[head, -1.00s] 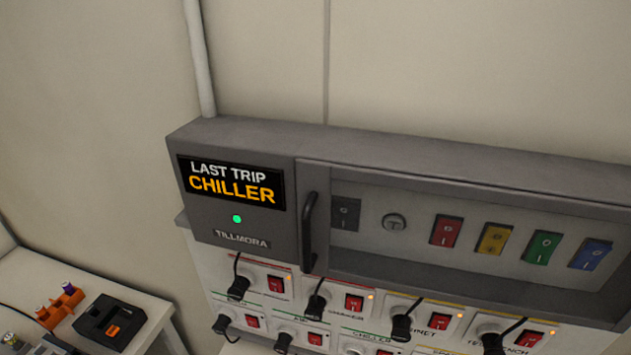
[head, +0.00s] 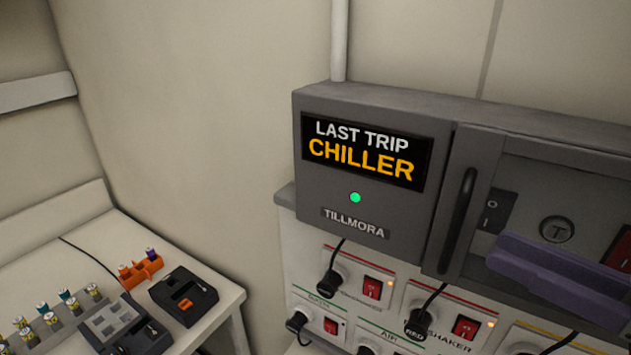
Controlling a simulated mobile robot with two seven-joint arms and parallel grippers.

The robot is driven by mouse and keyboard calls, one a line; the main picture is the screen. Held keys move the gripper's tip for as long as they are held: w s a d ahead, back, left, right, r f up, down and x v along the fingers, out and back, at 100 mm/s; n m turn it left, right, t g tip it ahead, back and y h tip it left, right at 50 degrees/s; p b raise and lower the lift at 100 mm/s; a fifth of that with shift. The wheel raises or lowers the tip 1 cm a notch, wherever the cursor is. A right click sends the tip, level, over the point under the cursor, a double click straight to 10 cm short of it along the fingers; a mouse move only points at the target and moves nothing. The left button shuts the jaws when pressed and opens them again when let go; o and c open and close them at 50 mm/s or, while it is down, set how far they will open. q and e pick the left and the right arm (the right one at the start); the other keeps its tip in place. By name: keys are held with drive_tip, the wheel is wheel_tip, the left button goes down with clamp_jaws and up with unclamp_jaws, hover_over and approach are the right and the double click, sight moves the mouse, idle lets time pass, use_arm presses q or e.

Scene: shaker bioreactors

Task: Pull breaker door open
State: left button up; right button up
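The breaker door (head: 474,150) is a grey framed door with a clear window, on the right part of the grey breaker box (head: 375,208). It appears closed. Its dark vertical bar handle (head: 457,221) is on the door's left edge. Behind the window I see a black switch (head: 494,210) and a round T-marked button (head: 556,229). My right gripper (head: 545,272) shows only as a purple finger piece at the right, in front of the window. It is right of the handle and apart from it in the picture. Its opening is not visible. My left gripper is out of view.
Below the box is a white socket panel (head: 318,262) with red switches and plugged-in black cords. At lower left a white table (head: 226,287) carries a black device (head: 183,296), an orange rack (head: 141,270) and several small vials. The wall left of the box is bare.

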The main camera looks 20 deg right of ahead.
sight(438, 218)
drive_tip(key=p+x, duration=0.2)
drive_tip(key=x, duration=0.6)
drive_tip(key=shift+w+a+r, duration=0.1)
drive_tip(key=shift+w+a, duration=0.3)
drive_tip(key=shift+w, duration=0.25)
clamp_jaws()
idle(0.9)
